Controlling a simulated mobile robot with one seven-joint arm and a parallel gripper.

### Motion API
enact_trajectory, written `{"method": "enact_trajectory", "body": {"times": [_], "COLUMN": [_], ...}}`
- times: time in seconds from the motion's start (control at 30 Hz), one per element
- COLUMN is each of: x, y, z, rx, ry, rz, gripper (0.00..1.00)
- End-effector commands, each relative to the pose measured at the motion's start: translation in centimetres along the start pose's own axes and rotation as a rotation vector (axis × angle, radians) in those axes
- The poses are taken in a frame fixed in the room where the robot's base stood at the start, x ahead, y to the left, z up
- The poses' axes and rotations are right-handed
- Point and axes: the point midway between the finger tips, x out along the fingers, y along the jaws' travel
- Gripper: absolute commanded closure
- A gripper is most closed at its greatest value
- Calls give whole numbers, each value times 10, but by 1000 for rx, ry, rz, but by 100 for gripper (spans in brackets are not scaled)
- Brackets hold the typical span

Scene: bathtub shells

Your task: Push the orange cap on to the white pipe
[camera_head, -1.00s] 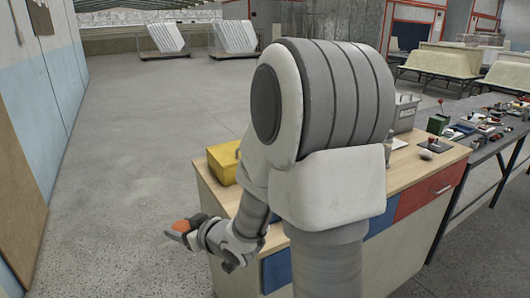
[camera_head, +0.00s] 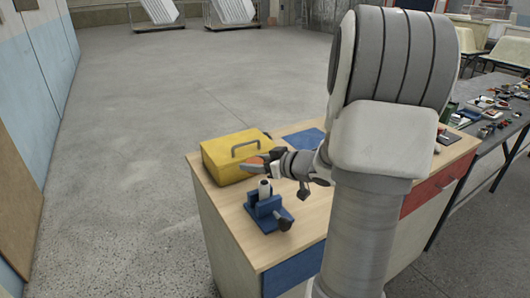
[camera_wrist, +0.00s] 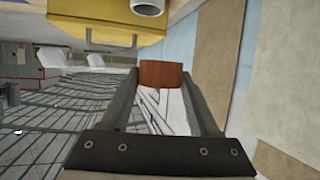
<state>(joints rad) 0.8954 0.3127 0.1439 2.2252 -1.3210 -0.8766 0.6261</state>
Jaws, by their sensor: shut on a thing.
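The white pipe (camera_head: 265,187) stands upright in a blue vise (camera_head: 265,211) on the near left part of the wooden workbench. Its round open end (camera_wrist: 148,8) shows at the top edge of the wrist view. My gripper (camera_head: 256,162) is shut on the orange cap (camera_wrist: 161,74), which sits between the fingertips in the wrist view. In the head view the gripper is just behind and above the pipe, in front of the yellow toolbox. The cap and pipe are apart. The cap is mostly hidden by the fingers in the head view.
The yellow toolbox (camera_head: 228,160) with a grey handle stands at the bench's left back corner, close to my gripper. A blue flat item (camera_head: 304,139) lies behind my arm. A dark table (camera_head: 490,130) with small tools is at the right.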

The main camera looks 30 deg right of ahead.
Motion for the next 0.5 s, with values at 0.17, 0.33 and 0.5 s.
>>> {"method": "enact_trajectory", "body": {"times": [0.17, 0.33, 0.5], "x": [-16, -14, -8], "y": [20, 20, 20], "z": [2, 9, 21], "rx": [4, 3, 3], "ry": [0, 0, 1], "rz": [10, 8, 9], "gripper": [91, 91, 91]}}
